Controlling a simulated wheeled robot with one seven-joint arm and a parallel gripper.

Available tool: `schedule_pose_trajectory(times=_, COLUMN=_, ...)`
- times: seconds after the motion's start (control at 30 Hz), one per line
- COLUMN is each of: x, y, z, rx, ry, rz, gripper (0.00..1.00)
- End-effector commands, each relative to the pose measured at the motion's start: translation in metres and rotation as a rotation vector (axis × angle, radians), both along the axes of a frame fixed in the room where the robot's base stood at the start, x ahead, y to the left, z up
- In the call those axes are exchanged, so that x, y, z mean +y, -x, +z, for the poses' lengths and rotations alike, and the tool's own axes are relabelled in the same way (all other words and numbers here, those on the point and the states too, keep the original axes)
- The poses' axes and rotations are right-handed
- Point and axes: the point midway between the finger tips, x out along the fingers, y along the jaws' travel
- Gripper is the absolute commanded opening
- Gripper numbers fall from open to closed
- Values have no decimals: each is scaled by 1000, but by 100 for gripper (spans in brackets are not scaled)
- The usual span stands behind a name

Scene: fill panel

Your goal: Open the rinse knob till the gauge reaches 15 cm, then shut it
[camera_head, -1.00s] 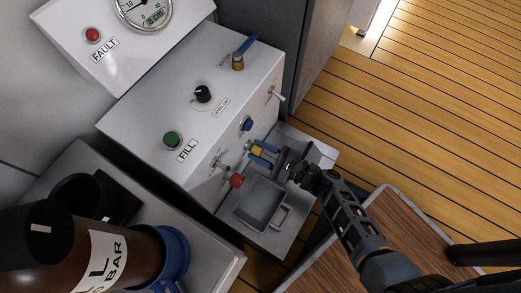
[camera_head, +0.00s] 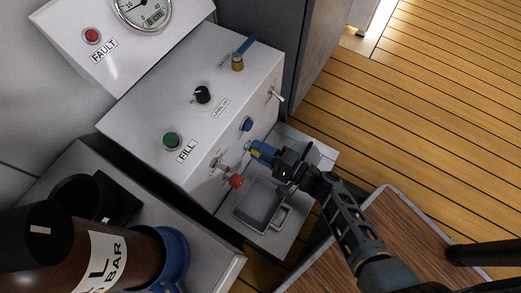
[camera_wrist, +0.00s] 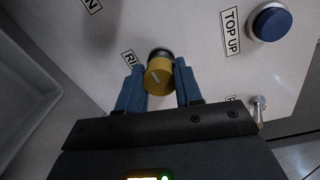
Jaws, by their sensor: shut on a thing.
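The rinse knob is a yellow cylinder (camera_wrist: 159,77) with a pale line on its face, on the panel's front beside a partly hidden label starting "RI". My gripper (camera_wrist: 159,68) is shut on it, one blue finger on each side. In the head view my gripper (camera_head: 259,150) reaches the panel's front from the right and largely hides the knob. The gauge (camera_head: 144,8) is a round white dial at the top edge, cut off by the frame.
A blue TOP UP button (camera_wrist: 270,22) and a metal toggle (camera_wrist: 258,108) are close to the knob. A red knob (camera_head: 236,181) sticks out lower left of my gripper, above a grey basin (camera_head: 262,205). A large brown bottle (camera_head: 60,245) stands at the lower left.

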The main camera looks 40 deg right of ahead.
Motion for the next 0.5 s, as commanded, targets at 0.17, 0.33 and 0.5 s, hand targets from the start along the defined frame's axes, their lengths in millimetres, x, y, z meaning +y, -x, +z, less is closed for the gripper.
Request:
schedule_pose_trajectory(times=0.17, x=-1, y=0, z=1, rx=-20, ry=59, rz=-3, gripper=4)
schedule_pose_trajectory(times=0.33, x=-1, y=0, z=1, rx=-29, ry=86, rz=-3, gripper=4)
schedule_pose_trajectory(times=0.5, x=-1, y=0, z=1, rx=-31, ry=92, rz=-2, gripper=4)
